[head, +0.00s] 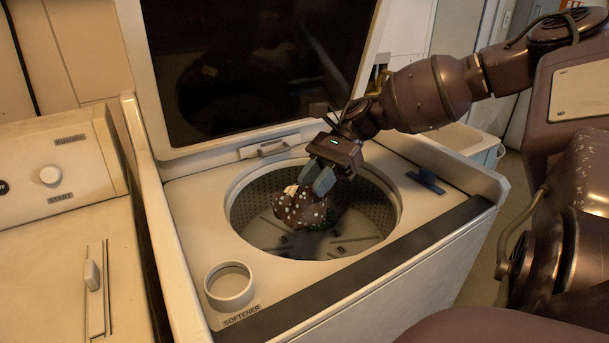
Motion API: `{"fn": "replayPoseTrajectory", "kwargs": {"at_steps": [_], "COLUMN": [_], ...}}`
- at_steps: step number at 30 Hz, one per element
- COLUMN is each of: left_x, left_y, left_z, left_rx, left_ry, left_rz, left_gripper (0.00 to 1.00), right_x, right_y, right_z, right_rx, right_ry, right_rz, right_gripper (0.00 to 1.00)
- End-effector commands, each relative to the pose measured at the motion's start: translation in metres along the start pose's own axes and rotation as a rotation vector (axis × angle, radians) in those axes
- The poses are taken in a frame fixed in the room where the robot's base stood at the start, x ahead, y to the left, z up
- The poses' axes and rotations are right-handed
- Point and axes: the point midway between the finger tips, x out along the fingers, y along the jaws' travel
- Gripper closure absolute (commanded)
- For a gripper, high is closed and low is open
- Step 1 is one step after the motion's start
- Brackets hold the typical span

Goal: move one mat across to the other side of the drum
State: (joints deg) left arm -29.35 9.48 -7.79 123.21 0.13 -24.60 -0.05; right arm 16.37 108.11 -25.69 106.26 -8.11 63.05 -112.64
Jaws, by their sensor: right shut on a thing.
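The drum (372,215) is a round, perforated metal tub in the top of a white washing machine, with its lid raised. A crumpled brown mat with white spots (298,210) is in the drum's opening, left of its middle. My right gripper (318,182) reaches in from the upper right and is shut on the spotted mat. A dark green patch shows under the mat; I cannot tell whether it is a second mat. My left gripper is not in view.
The raised lid (255,60) stands behind the drum. A softener cup (229,285) is at the front left of the top, and a blue latch (427,181) at the right. A control panel (60,165) with a knob stands left.

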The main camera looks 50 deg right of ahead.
Motion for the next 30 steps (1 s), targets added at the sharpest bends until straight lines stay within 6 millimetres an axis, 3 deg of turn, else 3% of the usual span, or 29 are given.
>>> {"fn": "replayPoseTrajectory", "kwargs": {"at_steps": [5,15,22,30], "left_x": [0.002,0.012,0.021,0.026], "left_y": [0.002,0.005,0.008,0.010], "left_z": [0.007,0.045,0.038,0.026], "left_rx": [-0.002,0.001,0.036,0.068], "left_ry": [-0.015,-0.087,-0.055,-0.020], "left_rz": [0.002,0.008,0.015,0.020], "left_gripper": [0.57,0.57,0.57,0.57], "right_x": [0.001,0.037,0.059,0.067], "right_y": [0.002,0.002,0.002,0.002], "right_z": [-0.009,-0.075,-0.114,-0.129], "right_rx": [-0.011,-0.002,-0.003,-0.013], "right_ry": [0.000,-0.001,0.001,0.000], "right_rz": [0.029,0.033,0.031,0.026], "right_gripper": [1.00,1.00,1.00,1.00]}}
